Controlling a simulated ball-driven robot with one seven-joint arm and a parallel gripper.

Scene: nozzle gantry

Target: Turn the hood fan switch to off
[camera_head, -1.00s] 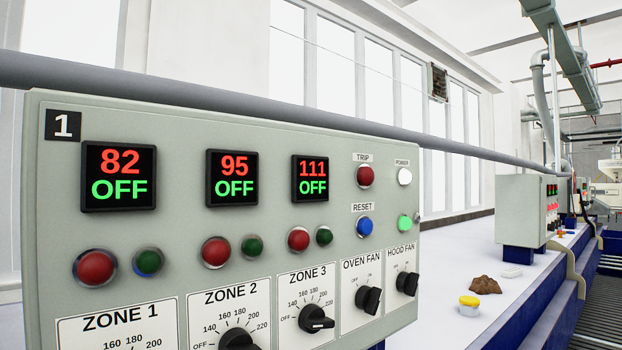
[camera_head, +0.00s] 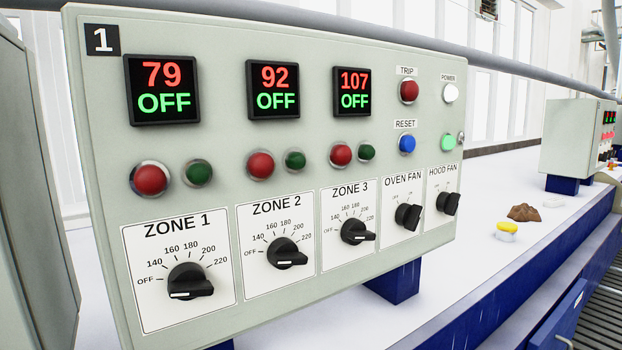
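The hood fan switch (camera_head: 447,203) is a black rotary knob on a white plate labelled HOOD FAN, at the lower right of the grey control panel (camera_head: 225,75). Its pointer mark is too small to read, so I cannot tell its setting. The similar oven fan knob (camera_head: 407,216) sits just to its left. My gripper is not in view.
Zone knobs (camera_head: 190,282) and several buttons cover the panel. Displays, such as the left one (camera_head: 162,90), read 79, 92 and 107, each with OFF. A yellow-lidded jar (camera_head: 506,231) and a brown lump (camera_head: 524,212) lie on the white ledge. A second panel (camera_head: 572,138) stands further right.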

